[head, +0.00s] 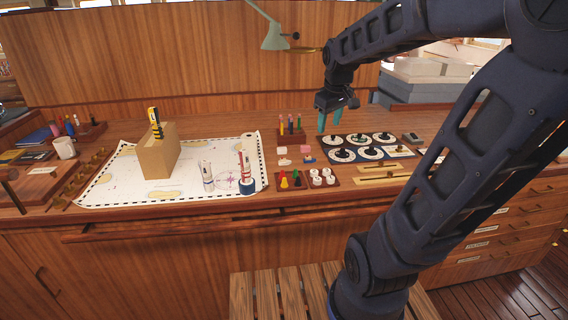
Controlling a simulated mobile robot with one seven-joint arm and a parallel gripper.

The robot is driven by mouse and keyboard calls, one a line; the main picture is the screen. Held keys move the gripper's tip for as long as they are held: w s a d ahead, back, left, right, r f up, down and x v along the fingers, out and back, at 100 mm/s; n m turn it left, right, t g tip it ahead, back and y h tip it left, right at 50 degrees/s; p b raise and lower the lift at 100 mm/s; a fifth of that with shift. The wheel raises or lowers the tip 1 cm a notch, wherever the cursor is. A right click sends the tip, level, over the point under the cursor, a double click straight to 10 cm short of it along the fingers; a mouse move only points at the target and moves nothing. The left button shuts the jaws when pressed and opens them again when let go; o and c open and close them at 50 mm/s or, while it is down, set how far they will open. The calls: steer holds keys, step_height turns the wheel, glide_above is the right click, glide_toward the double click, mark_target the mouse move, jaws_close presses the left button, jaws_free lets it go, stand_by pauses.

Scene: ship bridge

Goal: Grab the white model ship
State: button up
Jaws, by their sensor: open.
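A small white piece (284,162) that looks like the white model ship lies on the desk just right of the chart; it is too small to be sure of its shape. A small blue and reddish piece (308,160) lies just right of it. My gripper (331,121) has two teal fingers, apart and pointing down, with nothing between them. It hangs above the desk, to the right of and farther back than the white piece, apart from it.
A pen holder (291,137) stands behind the small pieces. A dark panel of round dials (352,147) lies right of them. Trays with coloured pegs (290,180) and white round pieces (322,178) lie in front. A tan block (158,155) stands on the chart (120,185).

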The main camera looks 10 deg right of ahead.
steer(key=w+a+f+n+g, duration=0.1)
steer(key=w+a+f+n, duration=0.15)
steer(key=w, duration=0.45)
steer(key=w+a+f+n+g, duration=0.1)
steer(key=w+a+f+n, duration=0.2)
steer(key=w, duration=0.4)
steer(key=n+g, duration=0.1)
steer(key=n, duration=0.6)
glide_above(285, 160)
steer(key=w, duration=0.1)
step_height(285, 160, down, 10)
steer(key=f, duration=0.5)
steer(key=shift+w+a, duration=0.2)
steer(key=shift+s+f, duration=0.15)
steer(key=shift+f, duration=1.2)
steer(key=shift+s+f, duration=0.1)
steer(key=shift+f, duration=1.25)
jaws_close()
